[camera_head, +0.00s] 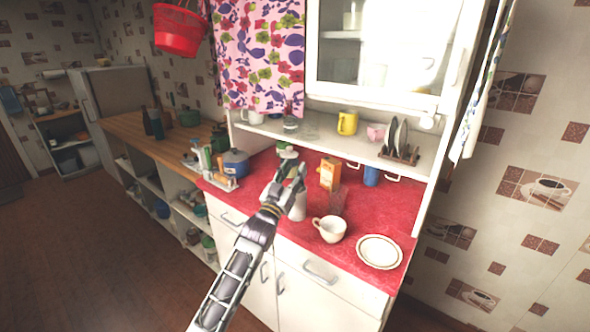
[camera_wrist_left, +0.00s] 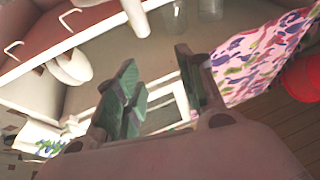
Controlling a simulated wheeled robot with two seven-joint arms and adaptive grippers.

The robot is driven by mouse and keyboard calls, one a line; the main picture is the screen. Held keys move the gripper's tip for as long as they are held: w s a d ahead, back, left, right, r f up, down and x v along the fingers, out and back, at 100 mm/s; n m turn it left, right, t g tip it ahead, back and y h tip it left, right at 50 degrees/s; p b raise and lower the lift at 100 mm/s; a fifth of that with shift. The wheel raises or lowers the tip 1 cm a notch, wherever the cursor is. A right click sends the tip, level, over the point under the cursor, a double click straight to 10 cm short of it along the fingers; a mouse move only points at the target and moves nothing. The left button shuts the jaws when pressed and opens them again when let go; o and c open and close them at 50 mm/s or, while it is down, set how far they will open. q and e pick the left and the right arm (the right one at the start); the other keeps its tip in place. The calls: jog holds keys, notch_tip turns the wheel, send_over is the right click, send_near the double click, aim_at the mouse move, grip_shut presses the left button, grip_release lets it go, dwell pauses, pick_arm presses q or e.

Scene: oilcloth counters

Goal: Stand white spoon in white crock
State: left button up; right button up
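A white upright vessel (camera_head: 298,208), probably the white crock, stands on the red counter (camera_head: 275,190), partly hidden behind my left gripper (camera_head: 292,168). My left gripper is over the counter, above and slightly left of this vessel in the picture. In the left wrist view its two greenish fingers (camera_wrist_left: 158,88) are apart, with nothing visible held between them. I cannot clearly make out the white spoon. A pale rod-like thing (camera_wrist_left: 136,18) shows at the top of the left wrist view; I cannot tell what it is. My right gripper is not in view.
A white cup (camera_head: 330,229) and a plate (camera_head: 380,251) are near the counter's front right. An orange carton (camera_head: 330,174), a clear glass and a blue cup (camera_head: 371,176) stand behind. A blue pot (camera_head: 236,163) is at left. A shelf (camera_head: 330,141) overhangs the back.

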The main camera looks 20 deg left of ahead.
pick_arm(q)
jog(key=v, duration=1)
jog(key=shift+s, duration=0.2)
jog(key=shift+f, duration=0.1)
dwell(1.4)
